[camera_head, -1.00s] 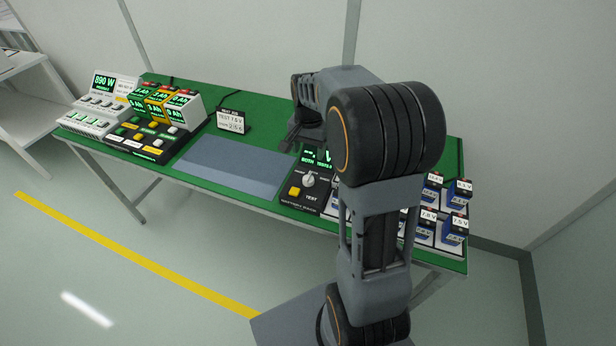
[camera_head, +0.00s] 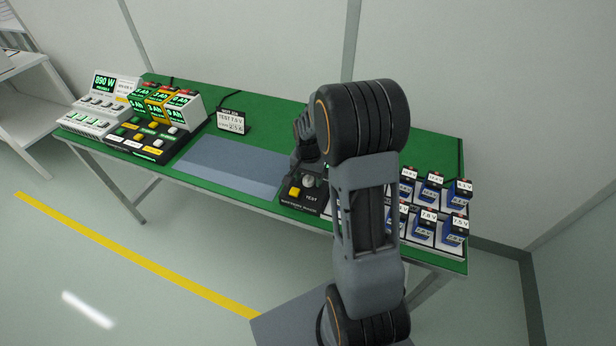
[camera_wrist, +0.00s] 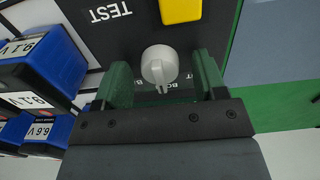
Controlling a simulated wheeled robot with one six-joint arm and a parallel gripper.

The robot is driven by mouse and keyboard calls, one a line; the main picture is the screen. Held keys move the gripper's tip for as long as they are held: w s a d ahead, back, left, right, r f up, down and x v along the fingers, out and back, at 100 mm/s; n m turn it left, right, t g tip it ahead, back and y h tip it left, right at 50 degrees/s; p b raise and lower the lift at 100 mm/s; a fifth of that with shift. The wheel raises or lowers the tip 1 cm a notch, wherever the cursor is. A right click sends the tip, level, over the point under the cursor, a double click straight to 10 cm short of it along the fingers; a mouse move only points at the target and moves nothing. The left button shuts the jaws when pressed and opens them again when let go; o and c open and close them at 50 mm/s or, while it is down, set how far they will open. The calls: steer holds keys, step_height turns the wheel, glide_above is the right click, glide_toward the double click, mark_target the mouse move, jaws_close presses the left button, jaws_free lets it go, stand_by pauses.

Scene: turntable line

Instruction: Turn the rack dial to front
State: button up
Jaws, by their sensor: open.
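The dial (camera_wrist: 158,66) is a round light-grey knob with a raised grip bar, on a dark panel marked TEST. In the wrist view its narrow end points down, away from the yellow button, towards a partly hidden label starting "BO". The other dial labels are hidden or too small to read. The dial also shows in the head view (camera_head: 308,181), just below my gripper (camera_head: 302,150). In the wrist view my gripper (camera_wrist: 163,78) is open, with one green finger on each side of the dial and a visible gap to both.
The yellow button (camera_wrist: 181,10) is close to the dial. Blue battery packs (camera_head: 428,228) stand at the right in white holders. A grey mat (camera_head: 225,165) lies left of the panel, bare. My arm hides part of the panel and its display.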

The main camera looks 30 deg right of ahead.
steer(key=shift+c, duration=0.4)
steer(key=c, duration=0.8)
steer(key=shift+c, duration=0.2)
steer(key=shift+n, duration=0.3)
steer(key=n, duration=0.4)
steer(key=shift+b, duration=0.3)
steer(key=shift+n, duration=2.7)
